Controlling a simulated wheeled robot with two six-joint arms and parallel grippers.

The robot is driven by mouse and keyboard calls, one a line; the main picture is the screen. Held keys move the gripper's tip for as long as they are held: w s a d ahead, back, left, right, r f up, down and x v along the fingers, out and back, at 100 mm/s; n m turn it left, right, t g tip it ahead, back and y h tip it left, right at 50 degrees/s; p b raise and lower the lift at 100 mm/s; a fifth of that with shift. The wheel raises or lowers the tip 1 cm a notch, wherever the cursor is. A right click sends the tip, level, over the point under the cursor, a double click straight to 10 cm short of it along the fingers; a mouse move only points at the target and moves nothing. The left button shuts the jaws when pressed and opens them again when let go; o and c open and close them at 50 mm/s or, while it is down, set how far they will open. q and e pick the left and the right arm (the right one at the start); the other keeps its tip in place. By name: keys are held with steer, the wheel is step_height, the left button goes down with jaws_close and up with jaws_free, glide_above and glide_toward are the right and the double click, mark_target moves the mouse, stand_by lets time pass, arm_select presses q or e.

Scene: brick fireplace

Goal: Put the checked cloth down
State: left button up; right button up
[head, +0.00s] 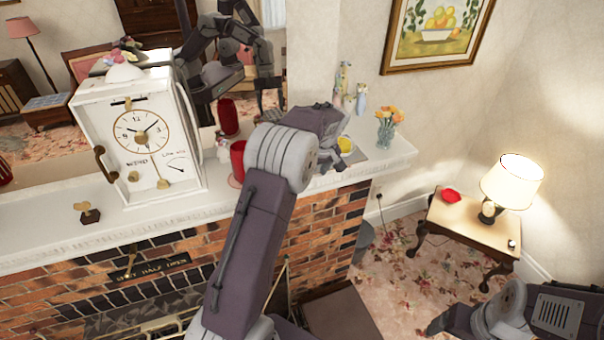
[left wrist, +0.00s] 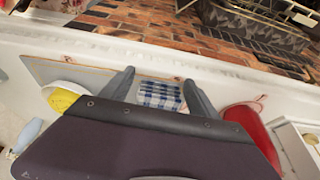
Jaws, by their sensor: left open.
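The blue-and-white checked cloth (left wrist: 160,95) shows in the left wrist view, lying at the edge of a flat board on the white mantel. My left gripper (left wrist: 159,88) is open, with one finger on each side of the cloth. I cannot tell whether the fingers touch it. In the head view my left gripper (head: 322,120) is over the mantel and its own body hides its fingers and the cloth.
The mantel's front edge (left wrist: 230,68) is close. A mirror stands behind.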

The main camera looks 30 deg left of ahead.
arm_select(q)
steer(key=shift+s+f, duration=0.45)
arm_select(e)
steer(key=shift+s, duration=0.35)
arm_select(q)
steer(key=w+b+v, duration=0.1)
steer(key=v, duration=1.2)
steer(key=shift+a+r, duration=0.35)
steer(key=shift+r, duration=0.1)
arm_select(e)
steer(key=shift+w+f, duration=0.15)
steer(key=shift+f, duration=0.45)
steer(key=shift+w, duration=0.1)
